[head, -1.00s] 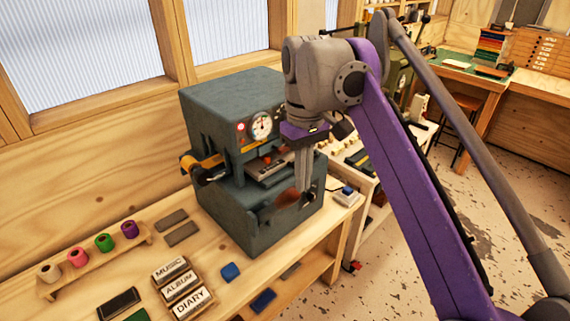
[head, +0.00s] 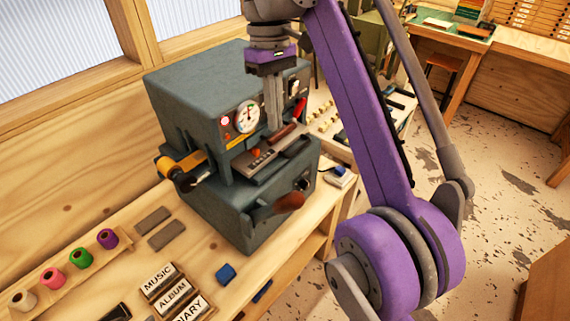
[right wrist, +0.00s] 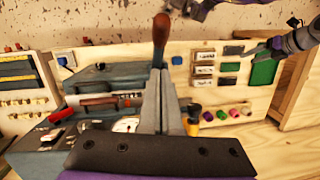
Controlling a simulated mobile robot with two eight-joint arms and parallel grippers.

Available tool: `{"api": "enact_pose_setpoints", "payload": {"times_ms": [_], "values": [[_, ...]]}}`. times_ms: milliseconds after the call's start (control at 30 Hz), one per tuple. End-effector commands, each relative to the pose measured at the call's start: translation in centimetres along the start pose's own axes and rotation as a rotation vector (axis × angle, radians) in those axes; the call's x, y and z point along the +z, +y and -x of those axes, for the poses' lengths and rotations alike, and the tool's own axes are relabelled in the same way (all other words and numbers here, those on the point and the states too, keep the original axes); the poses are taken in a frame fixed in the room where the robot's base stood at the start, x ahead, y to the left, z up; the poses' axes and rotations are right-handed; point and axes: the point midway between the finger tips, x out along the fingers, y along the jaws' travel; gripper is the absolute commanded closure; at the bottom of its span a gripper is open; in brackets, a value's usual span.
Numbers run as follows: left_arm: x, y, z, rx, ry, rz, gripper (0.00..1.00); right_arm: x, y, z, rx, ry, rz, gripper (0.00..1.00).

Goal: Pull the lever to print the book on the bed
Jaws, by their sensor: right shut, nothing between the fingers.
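The grey-green press (head: 205,92) stands on the wooden bench. Its lever (head: 290,202) has a brown wooden handle and sticks out low at the front; the handle also shows in the right wrist view (right wrist: 161,28). On the bed, a dark flat piece with pale lettering (head: 262,160) lies beside a dark red bar (head: 283,133); I cannot tell which is the book. My right gripper (head: 273,128) is shut and empty, pointing down in front of the press's upper face, above the lever. An arm end (right wrist: 277,43), apparently my left gripper, shows small in the right wrist view.
A foil roll (head: 180,163) sits on the press's left side. A rack of coloured rolls (head: 80,259), title blocks (head: 174,292) and grey bars (head: 152,220) lie on the bench. A red handle (head: 299,108) is close right of my gripper. Free floor lies at right.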

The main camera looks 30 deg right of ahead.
Motion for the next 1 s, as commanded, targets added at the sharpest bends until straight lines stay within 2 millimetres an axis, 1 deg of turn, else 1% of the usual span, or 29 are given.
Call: {"api": "enact_pose_setpoints", "payload": {"times_ms": [167, 333, 500, 567, 700, 800, 1000], "values": [[1.1, 0.0, -0.6, 0.0, -0.013, 0.0, 0.4, 0.0, 0.0, -2.1, -0.001, -0.003, 0.0, 1.0], [2.6, 0.0, -1.4, 0.0, -0.029, 0.0, 0.4, 0.1, 0.0, -5.7, -0.001, -0.004, 0.0, 1.0], [3.4, 0.0, -2.0, 0.0, -0.037, 0.0, 0.4, 0.0, 0.0, -9.3, -0.001, -0.003, 0.0, 1.0], [3.6, 0.0, -2.1, 0.0, -0.039, 0.0, 0.4, 0.1, 0.0, -10.4, -0.001, -0.002, 0.0, 1.0], [3.6, 0.0, -2.1, 0.0, -0.039, 0.0, 0.4, 1.6, 0.0, -11.6, 0.0, 0.0, -0.001, 1.0], [3.6, 0.0, -2.1, 0.0, -0.039, 0.0, 0.4, 2.3, 0.0, -12.2, 0.0, 0.001, 0.0, 1.0], [3.6, 0.0, -2.1, 0.0, -0.039, 0.0, 0.4, 2.8, 0.0, -12.8, 0.0, 0.001, 0.0, 1.0]]}}
